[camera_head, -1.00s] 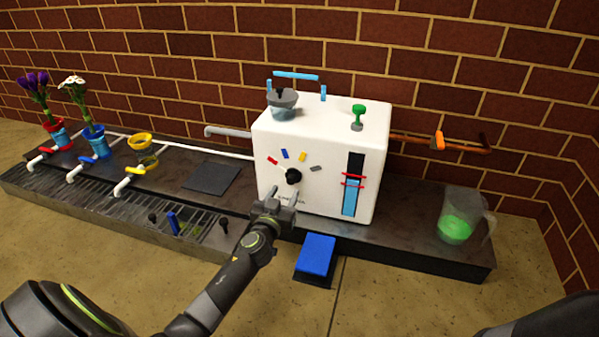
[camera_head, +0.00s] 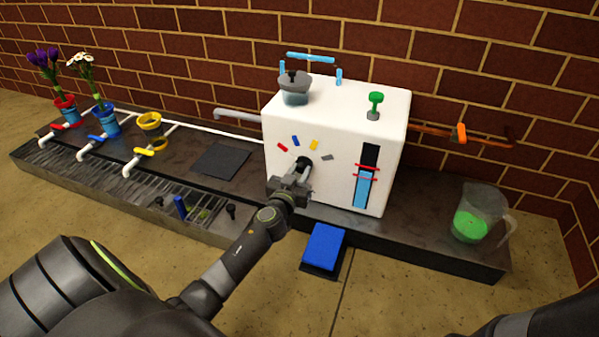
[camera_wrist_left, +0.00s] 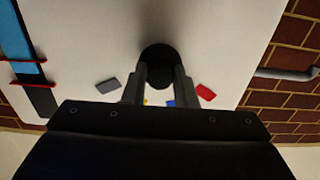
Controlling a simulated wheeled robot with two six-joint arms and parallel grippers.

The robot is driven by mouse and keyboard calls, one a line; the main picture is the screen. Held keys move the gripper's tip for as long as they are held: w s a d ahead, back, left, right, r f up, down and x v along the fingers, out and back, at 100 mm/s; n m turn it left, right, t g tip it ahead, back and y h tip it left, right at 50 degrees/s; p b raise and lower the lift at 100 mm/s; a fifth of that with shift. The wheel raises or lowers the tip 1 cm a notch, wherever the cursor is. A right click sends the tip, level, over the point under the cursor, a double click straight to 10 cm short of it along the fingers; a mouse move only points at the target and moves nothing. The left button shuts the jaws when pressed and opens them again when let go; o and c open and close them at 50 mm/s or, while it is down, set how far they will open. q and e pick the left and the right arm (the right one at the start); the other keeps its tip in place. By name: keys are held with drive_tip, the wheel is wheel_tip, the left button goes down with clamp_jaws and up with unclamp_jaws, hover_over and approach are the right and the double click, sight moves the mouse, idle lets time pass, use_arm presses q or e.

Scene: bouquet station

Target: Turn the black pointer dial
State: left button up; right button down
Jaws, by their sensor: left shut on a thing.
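The black pointer dial (camera_head: 304,163) is on the front of the white machine (camera_head: 335,115). Red, blue, yellow and grey marks sit in an arc above it. My left gripper (camera_head: 298,172) is at the dial, shut on it, and partly covers it in the head view. In the left wrist view, the fingers (camera_wrist_left: 160,82) reach to both sides of the round dial (camera_wrist_left: 159,58). The direction of its pointer is hidden. My right gripper is out of view; only a dark piece of arm shows at the lower right.
A blue pedal (camera_head: 323,246) lies before the machine. A jug of green liquid (camera_head: 474,217) stands at right. A gauge with red markers (camera_head: 366,178) is right of the dial. Flower vases (camera_head: 104,122) and coloured taps line the left. Small items lie on the drain grate.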

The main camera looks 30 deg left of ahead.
use_arm(q)
drive_tip(key=shift+c, duration=1.1)
drive_tip(key=shift+m, duration=0.3)
drive_tip(key=m, duration=0.2)
drive_tip(key=shift+m, duration=0.4)
drive_tip(key=m, duration=0.3)
drive_tip(key=shift+m, duration=0.3)
drive_tip(key=m, duration=0.4)
drive_tip(key=shift+r+m, duration=0.1)
drive_tip(key=shift+m, duration=2.3)
